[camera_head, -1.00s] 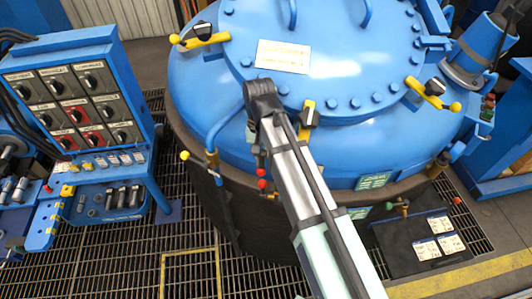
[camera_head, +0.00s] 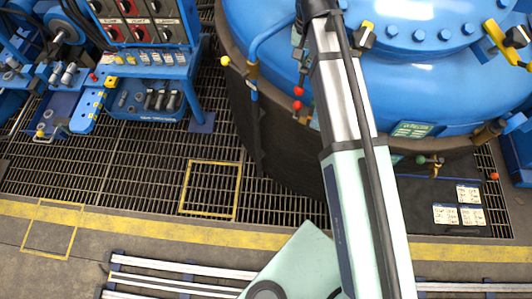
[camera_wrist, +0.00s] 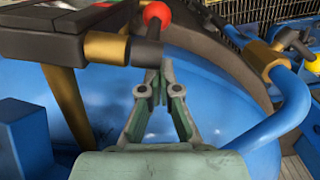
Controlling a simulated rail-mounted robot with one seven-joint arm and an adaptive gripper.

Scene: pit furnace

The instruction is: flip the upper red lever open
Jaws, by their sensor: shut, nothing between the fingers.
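Two red-knobbed levers sit one above the other on the furnace's side in the head view. The upper red lever (camera_head: 298,91) is just left of my arm, and the lower red lever (camera_head: 297,105) is right below it. In the wrist view one red knob (camera_wrist: 157,13) on a dark stem shows, beside a brass fitting (camera_wrist: 105,47); I cannot tell which lever it is. My gripper (camera_wrist: 158,75) is shut and empty, its tips close to the dark stem. Contact is unclear. In the head view my arm largely hides the gripper.
The blue furnace (camera_head: 410,75) fills the upper right. A blue pipe (camera_wrist: 280,118) with a brass fitting and a yellow knob (camera_wrist: 287,36) lies right of my gripper. A control panel (camera_head: 140,25) stands at upper left. Open floor grating (camera_head: 140,150) lies between.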

